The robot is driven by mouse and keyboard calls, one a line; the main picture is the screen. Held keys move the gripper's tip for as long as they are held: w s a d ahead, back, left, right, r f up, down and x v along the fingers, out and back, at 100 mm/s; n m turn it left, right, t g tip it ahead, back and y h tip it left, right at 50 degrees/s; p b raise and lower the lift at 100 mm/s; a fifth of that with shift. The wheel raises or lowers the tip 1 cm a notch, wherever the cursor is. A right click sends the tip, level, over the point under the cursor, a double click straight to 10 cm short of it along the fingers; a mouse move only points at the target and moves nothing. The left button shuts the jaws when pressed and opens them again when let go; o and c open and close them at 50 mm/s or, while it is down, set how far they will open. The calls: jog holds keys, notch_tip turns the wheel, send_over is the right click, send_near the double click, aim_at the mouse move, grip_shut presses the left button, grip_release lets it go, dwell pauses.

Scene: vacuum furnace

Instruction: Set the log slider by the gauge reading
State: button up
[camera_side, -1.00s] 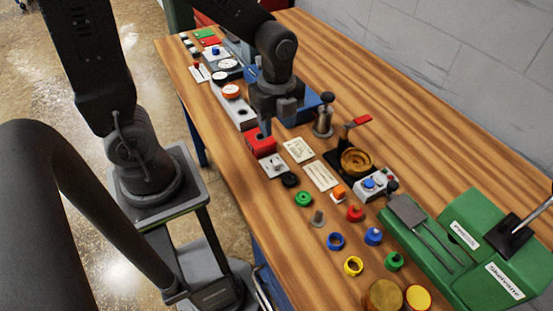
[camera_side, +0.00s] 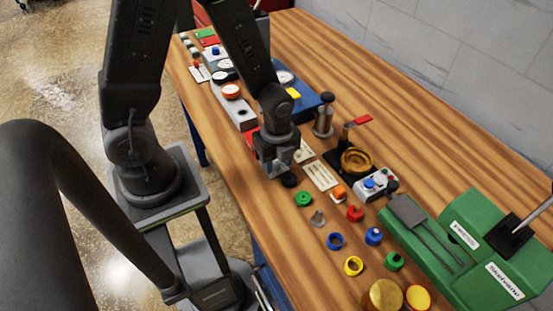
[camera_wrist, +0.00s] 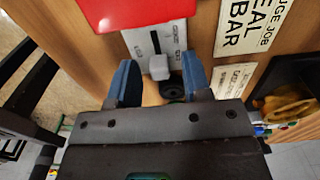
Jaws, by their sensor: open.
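The log slider shows in the wrist view as a pale plate (camera_wrist: 145,42) with a dark slot, scale marks and a light grey knob (camera_wrist: 158,67). My gripper (camera_wrist: 160,78) is open, its two blue fingers apart on either side of the knob. I cannot tell how high the fingers are above it. In the side view my gripper (camera_side: 275,170) is over the slider's place and hides the plate. An orange-rimmed gauge (camera_side: 231,91) stands on a grey block farther back. Other white dials (camera_side: 284,77) stand nearby; their needles are too small to read.
A red block (camera_wrist: 130,12) lies right beside the slider, and a black disc (camera_wrist: 172,91) lies at its other end. Printed cards (camera_side: 320,176) are to the right. A brass cup fixture (camera_side: 355,160) and several coloured caps (camera_side: 303,199) stand nearby.

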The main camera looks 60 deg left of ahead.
grip_shut()
dwell(0.3)
jog(key=shift+a, duration=1.45)
grip_release()
jog(key=shift+r, duration=0.1)
notch_tip(320, 180, up, 14)
